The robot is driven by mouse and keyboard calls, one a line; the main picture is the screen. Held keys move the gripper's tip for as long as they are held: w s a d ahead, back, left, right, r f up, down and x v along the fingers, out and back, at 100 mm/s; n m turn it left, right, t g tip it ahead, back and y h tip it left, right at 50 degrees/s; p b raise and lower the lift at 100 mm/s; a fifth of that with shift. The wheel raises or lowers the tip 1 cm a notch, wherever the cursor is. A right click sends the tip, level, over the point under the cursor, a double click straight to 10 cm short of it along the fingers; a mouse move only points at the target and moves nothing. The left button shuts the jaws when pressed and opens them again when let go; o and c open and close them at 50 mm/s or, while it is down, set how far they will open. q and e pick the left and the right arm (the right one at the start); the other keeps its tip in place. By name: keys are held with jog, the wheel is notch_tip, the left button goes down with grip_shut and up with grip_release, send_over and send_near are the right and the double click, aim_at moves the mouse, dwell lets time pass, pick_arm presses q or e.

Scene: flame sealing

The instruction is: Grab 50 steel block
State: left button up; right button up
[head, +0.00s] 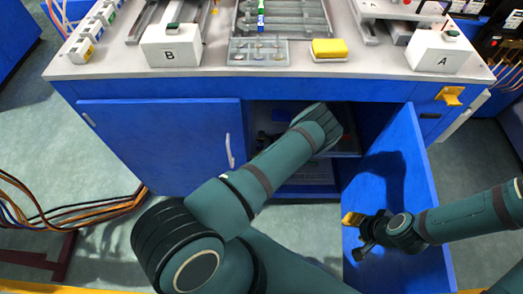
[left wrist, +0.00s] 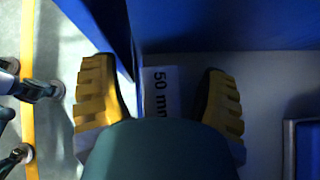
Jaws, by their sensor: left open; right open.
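A grey piece marked "50 mm" (left wrist: 162,90), which looks like the 50 steel block, lies inside the cabinet in the left wrist view. My left gripper (left wrist: 158,72) is open, with one ridged yellow finger on each side of the marked piece and gaps between. Part of the piece is hidden behind the dark green part of my arm in front. In the head view my left arm reaches into the open cabinet and its gripper is hidden. My right gripper (head: 362,226) is open and empty in front of the open cabinet door.
The blue cabinet door (head: 400,165) stands open on the right; the left door (head: 155,150) is closed. A blue wall stands close to the left finger. A blue-edged tray (left wrist: 290,150) is at the right. Blocks B (head: 171,50) and A (head: 438,55) stand on the worktop.

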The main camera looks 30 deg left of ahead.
pick_arm(q)
grip_shut()
jog(key=shift+d+r, duration=0.1)
jog(key=shift+r, duration=0.1)
